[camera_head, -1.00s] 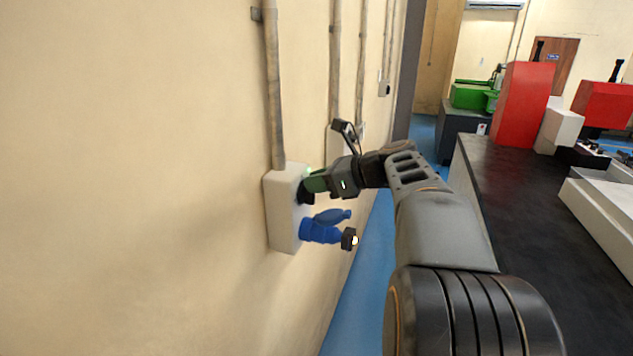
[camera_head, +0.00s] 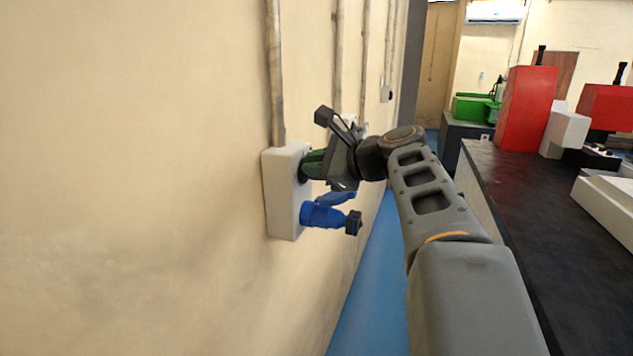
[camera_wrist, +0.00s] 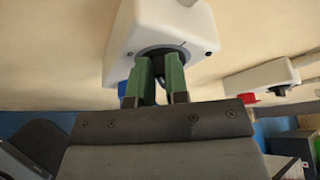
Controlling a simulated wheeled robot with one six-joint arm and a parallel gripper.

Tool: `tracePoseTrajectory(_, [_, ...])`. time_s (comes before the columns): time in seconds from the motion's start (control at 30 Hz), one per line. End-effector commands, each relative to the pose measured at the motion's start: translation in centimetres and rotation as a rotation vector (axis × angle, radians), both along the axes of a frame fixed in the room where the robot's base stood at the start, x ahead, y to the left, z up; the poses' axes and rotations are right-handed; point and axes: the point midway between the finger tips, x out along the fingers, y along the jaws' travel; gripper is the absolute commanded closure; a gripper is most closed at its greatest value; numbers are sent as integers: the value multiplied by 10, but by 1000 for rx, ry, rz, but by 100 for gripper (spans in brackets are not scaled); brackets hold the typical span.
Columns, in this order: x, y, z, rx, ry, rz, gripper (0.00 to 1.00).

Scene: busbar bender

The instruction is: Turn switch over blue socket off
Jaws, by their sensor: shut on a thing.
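A white switch box (camera_head: 283,190) is fixed to the wall on the left in the head view; it fills the top middle of the wrist view (camera_wrist: 165,30). The blue socket (camera_head: 322,215) sticks out low on the box's right face. The dark switch (camera_head: 303,166) sits above it on the same face, mostly hidden by my fingers. My gripper (camera_head: 314,164) has its green fingers at the switch, and is shut on it. In the wrist view both fingertips (camera_wrist: 160,65) reach the round dark base (camera_wrist: 150,52) of the switch, one on each side of the knob.
A second white box with a red part (camera_wrist: 250,98) is on the wall to the right in the wrist view. Conduits (camera_head: 275,75) run up the wall. A black-topped bench (camera_head: 520,200) with red machines (camera_head: 527,105) stands at right. Blue floor (camera_head: 368,285) lies between.

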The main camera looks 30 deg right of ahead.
Motion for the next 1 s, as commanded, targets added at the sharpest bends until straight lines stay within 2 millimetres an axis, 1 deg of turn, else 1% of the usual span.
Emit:
tracePoseTrajectory(0.03, [-1,2,-10,-33,-32,2,100])
tracePoseTrajectory(0.2, [-4,4,-14,-148,-137,2,100])
tracePoseTrajectory(0.6, [-7,8,-19,-361,-332,3,100])
tracePoseTrajectory(1.0, [-7,8,-19,-451,-413,3,100])
